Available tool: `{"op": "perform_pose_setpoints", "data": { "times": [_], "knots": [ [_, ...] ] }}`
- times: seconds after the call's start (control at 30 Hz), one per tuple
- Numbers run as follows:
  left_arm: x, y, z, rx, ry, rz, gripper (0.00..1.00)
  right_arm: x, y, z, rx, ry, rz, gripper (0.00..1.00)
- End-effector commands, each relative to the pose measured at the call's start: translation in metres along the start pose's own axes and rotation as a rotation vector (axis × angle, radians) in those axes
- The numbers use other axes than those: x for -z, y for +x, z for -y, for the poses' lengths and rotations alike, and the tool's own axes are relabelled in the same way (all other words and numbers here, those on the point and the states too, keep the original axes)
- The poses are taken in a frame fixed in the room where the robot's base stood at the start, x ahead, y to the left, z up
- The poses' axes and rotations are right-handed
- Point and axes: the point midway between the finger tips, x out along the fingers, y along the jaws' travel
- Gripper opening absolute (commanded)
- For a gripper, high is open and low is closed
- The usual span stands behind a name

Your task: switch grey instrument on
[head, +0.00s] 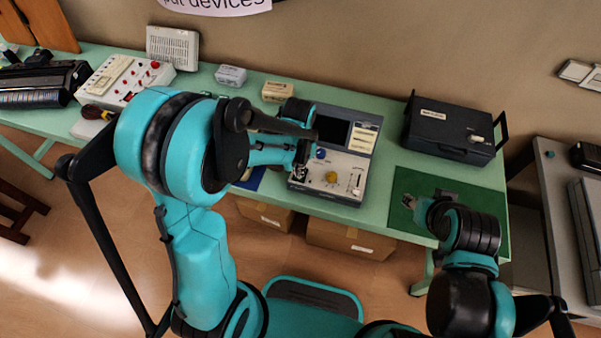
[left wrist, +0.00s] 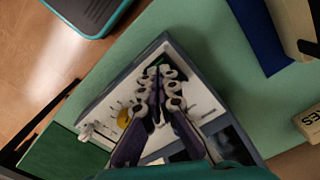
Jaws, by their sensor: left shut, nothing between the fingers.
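The grey instrument (head: 343,168) stands on the green table, with a white front panel, a yellow knob (head: 331,177), a blue knob and a dark window. In the left wrist view its panel (left wrist: 200,100) lies under my left gripper (left wrist: 164,72), with the yellow knob (left wrist: 124,118) to the left of the fingers. My left gripper is shut and empty, with its tips over a dark green-black part at the panel's edge. I cannot tell whether they touch it. In the head view this gripper (head: 300,172) is at the panel's left side. My right gripper (head: 412,202) is over the green mat; its fingers are unclear.
A black case (head: 450,130) stands right of the instrument, behind the green mat (head: 487,205). Small boxes (head: 277,91) stand at the back. A white device with red knobs (head: 125,78) is at the left. Cardboard boxes (head: 350,240) are under the table.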

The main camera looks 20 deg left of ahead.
Motion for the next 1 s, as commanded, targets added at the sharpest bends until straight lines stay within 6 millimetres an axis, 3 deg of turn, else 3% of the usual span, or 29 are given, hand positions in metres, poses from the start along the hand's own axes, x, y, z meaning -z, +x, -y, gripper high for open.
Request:
{"op": "perform_pose_setpoints", "data": {
  "times": [0.73, 1.0],
  "knots": [
    [0.0, 0.012, 0.0, 0.0, 0.0, 0.0, 0.0, -0.006, 0.009, 0.0, 0.0, 0.0, 0.0, 0.4],
    [0.0, 0.002, 0.0, 0.0, 0.0, 0.0, 0.0, -0.002, 0.003, 0.0, 0.0, 0.0, 0.0, 0.4]
  ]
}}
